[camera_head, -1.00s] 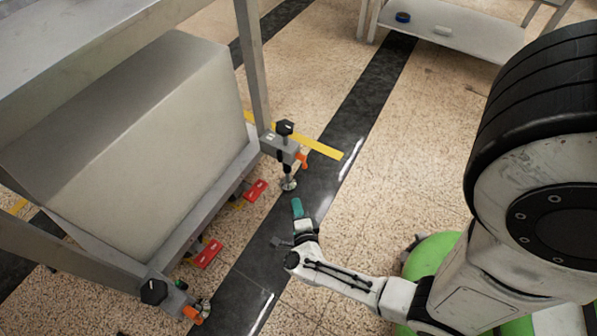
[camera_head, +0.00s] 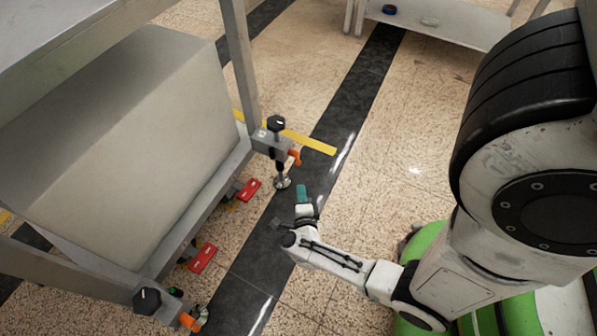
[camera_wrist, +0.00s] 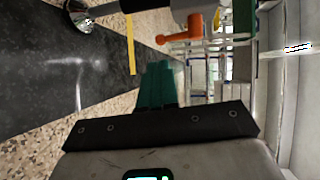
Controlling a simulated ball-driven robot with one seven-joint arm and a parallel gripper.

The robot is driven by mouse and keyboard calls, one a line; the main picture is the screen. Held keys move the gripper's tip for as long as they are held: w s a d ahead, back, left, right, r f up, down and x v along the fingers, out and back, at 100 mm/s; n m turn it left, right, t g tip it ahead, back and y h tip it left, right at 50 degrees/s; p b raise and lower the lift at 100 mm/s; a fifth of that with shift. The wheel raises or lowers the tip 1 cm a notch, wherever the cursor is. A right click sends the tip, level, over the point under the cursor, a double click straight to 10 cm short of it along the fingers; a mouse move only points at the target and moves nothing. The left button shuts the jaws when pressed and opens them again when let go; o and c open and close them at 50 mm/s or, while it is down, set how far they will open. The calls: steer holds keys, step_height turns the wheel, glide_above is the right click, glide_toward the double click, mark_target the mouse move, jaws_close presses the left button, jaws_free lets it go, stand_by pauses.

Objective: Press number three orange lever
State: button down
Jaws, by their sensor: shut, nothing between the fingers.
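One orange lever (camera_head: 294,156) sticks out from the grey bracket at the cart's far corner leg, above a levelling foot (camera_head: 282,183). It shows in the wrist view as an orange lever (camera_wrist: 181,29) at the upper middle, above and beyond my fingers. A second orange lever (camera_head: 188,321) is at the cart's near corner, at the bottom of the head view. I cannot read a number on either. My gripper (camera_head: 302,190), with teal fingers, is shut and empty, just right of the far foot and below its lever. The fingers (camera_wrist: 158,84) touch nothing in the wrist view.
The grey cart (camera_head: 190,210) fills the left, with red pedals (camera_head: 249,189) and (camera_head: 203,258) along its lower edge. Black knobs (camera_head: 276,123) top the corners. Open floor lies right of the cart; a table (camera_head: 440,22) stands at the back.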

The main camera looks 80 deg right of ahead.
mark_target(298, 163)
steer(key=b+x, duration=0.1)
steer(key=x, duration=0.1)
steer(key=b+x, duration=0.1)
steer(key=x, duration=0.2)
steer(key=b+x, duration=0.1)
steer(key=x, duration=0.2)
steer(key=shift+d+r, duration=0.25)
steer(key=shift+r, duration=0.15)
steer(key=shift+w+d+r, duration=0.1)
steer(key=shift+w+d, duration=0.05)
steer(key=shift+d, duration=0.2)
